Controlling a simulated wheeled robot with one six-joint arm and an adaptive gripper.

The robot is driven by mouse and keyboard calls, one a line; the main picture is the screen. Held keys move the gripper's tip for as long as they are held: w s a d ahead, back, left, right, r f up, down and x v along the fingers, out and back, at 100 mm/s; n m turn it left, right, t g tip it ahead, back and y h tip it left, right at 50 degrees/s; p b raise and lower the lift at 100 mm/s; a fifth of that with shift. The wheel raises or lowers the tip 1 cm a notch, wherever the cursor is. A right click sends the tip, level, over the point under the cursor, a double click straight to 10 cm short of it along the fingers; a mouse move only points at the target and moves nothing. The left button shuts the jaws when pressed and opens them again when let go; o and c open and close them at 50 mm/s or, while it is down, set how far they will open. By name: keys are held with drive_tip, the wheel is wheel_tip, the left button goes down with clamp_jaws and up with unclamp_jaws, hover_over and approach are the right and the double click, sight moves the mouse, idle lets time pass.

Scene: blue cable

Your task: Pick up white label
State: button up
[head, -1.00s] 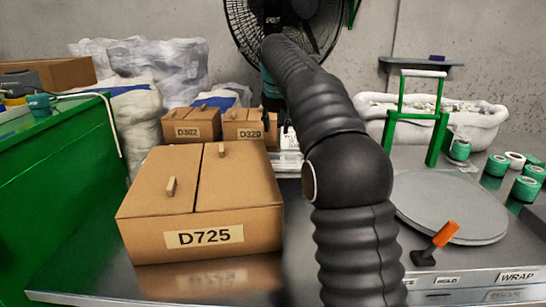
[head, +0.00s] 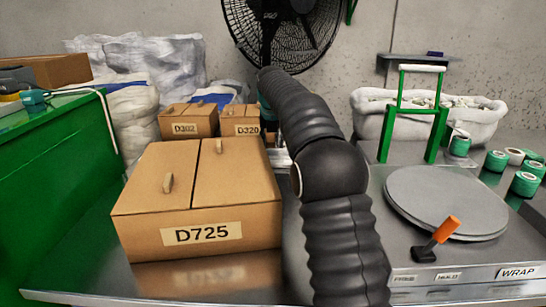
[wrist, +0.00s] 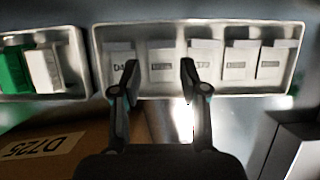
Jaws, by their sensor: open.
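Several white labels stand in a row in a grey metal tray (wrist: 214,90) in the wrist view. One white label (wrist: 162,68) shows between the two fingertips of my gripper (wrist: 160,75), and another (wrist: 204,68) is just right of the right fingertip. A further label (wrist: 118,60) is partly behind the left fingertip. In the head view my arm hides the gripper and most of the tray area.
A cardboard box marked D725 (head: 197,205) stands at the left front, with smaller boxes (head: 188,122) behind it. A second tray (wrist: 72,68) holds green and white pieces. A round grey plate (head: 446,200) and an orange-handled tool (head: 444,231) are on the right. A fan (head: 285,30) stands behind.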

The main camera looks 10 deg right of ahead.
sight(273, 152)
drive_tip(key=x, duration=0.4)
drive_tip(key=shift+w+d+f, duration=0.1)
drive_tip(key=shift+w+f, duration=0.1)
drive_tip(key=shift+f, duration=0.05)
drive_tip(key=shift+c, duration=0.3)
drive_tip(key=c, duration=0.4)
drive_tip(key=shift+o, duration=0.2)
drive_tip(key=shift+r, duration=0.15)
